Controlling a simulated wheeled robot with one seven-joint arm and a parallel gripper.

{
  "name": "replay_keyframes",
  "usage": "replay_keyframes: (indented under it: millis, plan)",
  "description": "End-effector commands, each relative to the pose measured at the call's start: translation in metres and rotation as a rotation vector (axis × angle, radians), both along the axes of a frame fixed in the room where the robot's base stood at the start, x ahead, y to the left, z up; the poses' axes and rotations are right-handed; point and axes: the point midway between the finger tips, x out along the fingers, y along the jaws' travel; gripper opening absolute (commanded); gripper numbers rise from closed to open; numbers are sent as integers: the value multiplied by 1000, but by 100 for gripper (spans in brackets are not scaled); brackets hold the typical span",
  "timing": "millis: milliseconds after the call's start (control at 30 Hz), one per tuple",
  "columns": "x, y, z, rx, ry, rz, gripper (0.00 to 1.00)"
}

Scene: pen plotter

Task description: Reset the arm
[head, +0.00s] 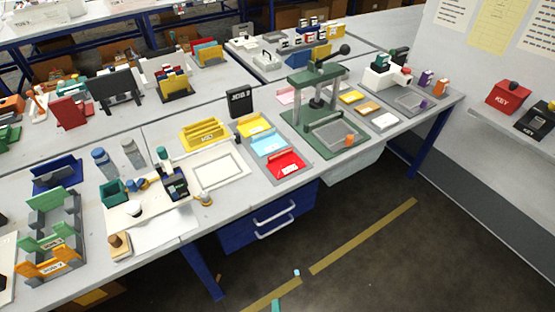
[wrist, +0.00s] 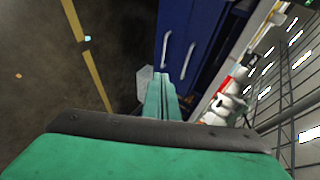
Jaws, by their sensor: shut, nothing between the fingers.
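My gripper (wrist: 163,98) shows in the wrist view as green fingers beyond a dark bar and a wide green housing. The fingers are together and nothing is between them. They are over the floor side of the bench, beside the blue drawer unit (wrist: 190,40), and touch nothing that I can make out. In the head view the drawer unit (head: 268,222) hangs under the bench. A black device (head: 175,183) on a white base, perhaps the plotter, stands on the left half of the bench.
The grey bench (head: 228,205) carries several trays, a red tray (head: 285,163) and a green press (head: 318,90). Bench legs stand below. The floor (head: 370,265) in front is mostly open, with a yellow line (head: 365,235) and a small teal piece (head: 296,272).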

Motion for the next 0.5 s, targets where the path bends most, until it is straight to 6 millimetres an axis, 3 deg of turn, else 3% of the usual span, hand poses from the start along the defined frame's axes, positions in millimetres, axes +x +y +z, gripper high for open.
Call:
replay_keyframes:
  millis: [33, 200, 500]
  plan:
    - [-17, -2, 10, -89, -21, 38, 0]
    - [-59, -7, 54, -436, -111, 176, 0]
    - [-115, -4, 143, -1012, -242, 382, 0]
